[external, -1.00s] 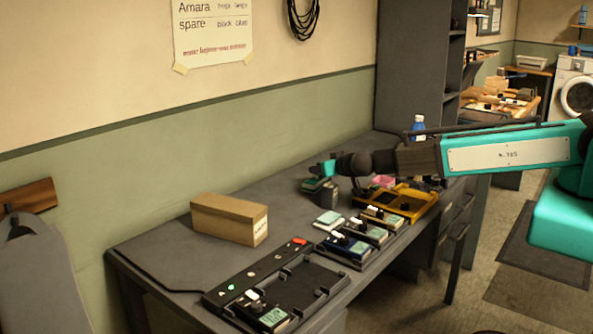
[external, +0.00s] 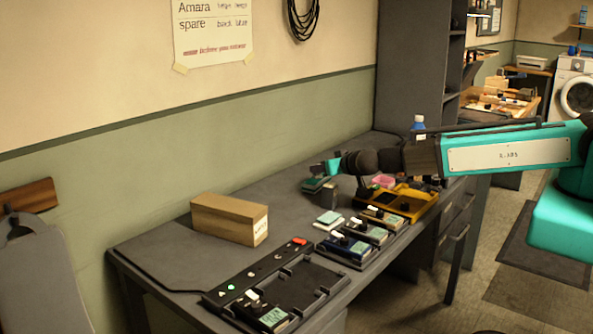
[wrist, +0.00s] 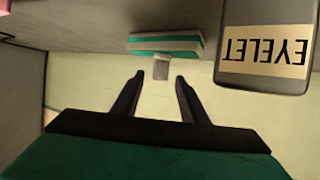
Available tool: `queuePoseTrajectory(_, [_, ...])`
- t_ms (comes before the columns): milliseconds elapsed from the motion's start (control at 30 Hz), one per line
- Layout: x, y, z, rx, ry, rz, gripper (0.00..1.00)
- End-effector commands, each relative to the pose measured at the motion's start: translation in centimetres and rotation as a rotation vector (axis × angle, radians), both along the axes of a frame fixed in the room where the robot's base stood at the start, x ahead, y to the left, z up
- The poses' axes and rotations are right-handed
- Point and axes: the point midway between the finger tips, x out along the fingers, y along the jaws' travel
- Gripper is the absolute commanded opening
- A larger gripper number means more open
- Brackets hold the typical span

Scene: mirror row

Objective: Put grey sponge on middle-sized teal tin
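In the wrist view, a low teal and pale layered item (wrist: 165,45) lies ahead of my gripper. I cannot tell if it is the teal tin. A small grey block (wrist: 161,70), possibly the grey sponge, shows against its near side, in line with the gap between my fingers. I cannot tell whether it rests on the item. My gripper (wrist: 157,80) is open, its two dark fingers apart with nothing between them. In the external view, my gripper (external: 333,167) is above the desk beside a small teal item (external: 315,184). Tin sizes cannot be compared.
A dark container labelled EYELET (wrist: 262,50) stands close on the right in the wrist view, its lettering upside down. On the desk (external: 180,265) are a cardboard box (external: 229,218), several meters, a yellow tray (external: 420,207) and a black rack (external: 310,285).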

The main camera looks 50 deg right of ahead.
Motion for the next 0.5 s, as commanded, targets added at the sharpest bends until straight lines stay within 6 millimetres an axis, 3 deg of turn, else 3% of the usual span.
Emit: queuePoseTrajectory(500, [-4.7, 1.9, 2.0, 0.0, -0.002, 0.001, 0.4])
